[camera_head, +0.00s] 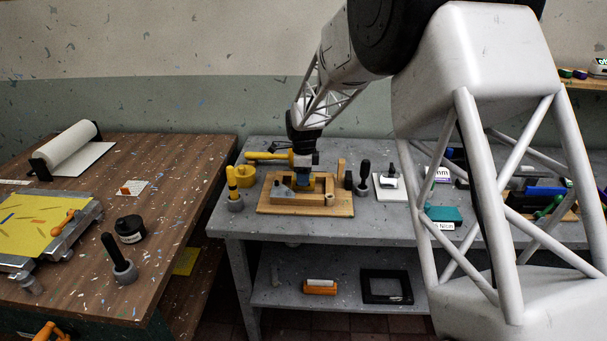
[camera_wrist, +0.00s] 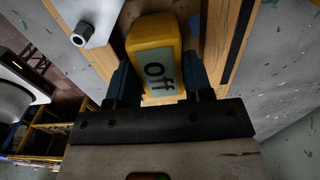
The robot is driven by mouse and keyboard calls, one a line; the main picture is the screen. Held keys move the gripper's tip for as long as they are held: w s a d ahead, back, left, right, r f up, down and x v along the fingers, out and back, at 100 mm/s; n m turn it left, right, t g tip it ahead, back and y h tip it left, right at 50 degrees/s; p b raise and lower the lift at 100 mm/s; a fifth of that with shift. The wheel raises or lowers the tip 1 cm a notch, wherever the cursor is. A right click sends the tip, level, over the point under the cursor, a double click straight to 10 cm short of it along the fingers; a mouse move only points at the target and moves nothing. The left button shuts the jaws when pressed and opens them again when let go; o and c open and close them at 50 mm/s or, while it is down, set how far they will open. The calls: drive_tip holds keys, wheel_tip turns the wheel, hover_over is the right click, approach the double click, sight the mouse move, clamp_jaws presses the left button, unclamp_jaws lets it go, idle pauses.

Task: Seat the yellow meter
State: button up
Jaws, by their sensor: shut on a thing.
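The yellow meter (camera_wrist: 150,30) shows in the wrist view, with a grey display face reading "off". My gripper (camera_wrist: 160,84) is shut on it, with one blue finger on each side. In the head view my gripper (camera_head: 303,183) is low over the wooden fixture (camera_head: 276,208), inside its raised wooden walls. The meter is mostly hidden there by the fingers. The wooden fixture also shows in the wrist view (camera_wrist: 246,45), with wood on both sides of the meter. I cannot tell whether the meter touches the fixture's floor.
The grey bench's front edge (camera_head: 320,236) is clear.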

drive_tip(key=shift+f, duration=0.25)
idle(0.3)
drive_tip(key=o, duration=1)
drive_tip(key=shift+r, duration=0.1)
drive_tip(key=shift+r, duration=3.8)
